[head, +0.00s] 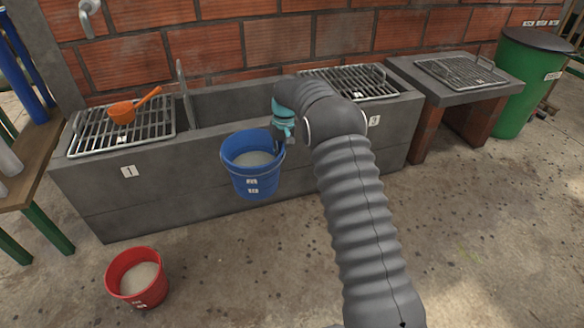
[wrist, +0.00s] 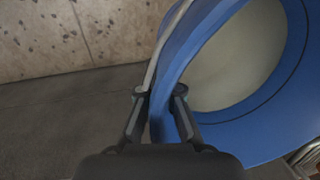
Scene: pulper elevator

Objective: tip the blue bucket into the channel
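The blue bucket (head: 252,183) hangs upright, or nearly so, in front of the concrete trough's front wall and holds a pale greyish content. My gripper (head: 284,138) is at the right side of its rim. In the wrist view, the fingers of my gripper (wrist: 160,93) stand on either side of the blue bucket's wall (wrist: 172,75), closed on it near the thin grey handle. The channel (head: 225,103) is the open, sunken stretch of the trough behind the bucket, between two metal grates. My arm hides part of its right end.
An orange scoop (head: 122,112) lies on the left grate (head: 90,140). A thin upright plate (head: 184,88) stands at the channel's left end. A red bucket (head: 138,278) with pale content stands on the floor. A green barrel (head: 520,85) is at right. The front floor is mostly clear.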

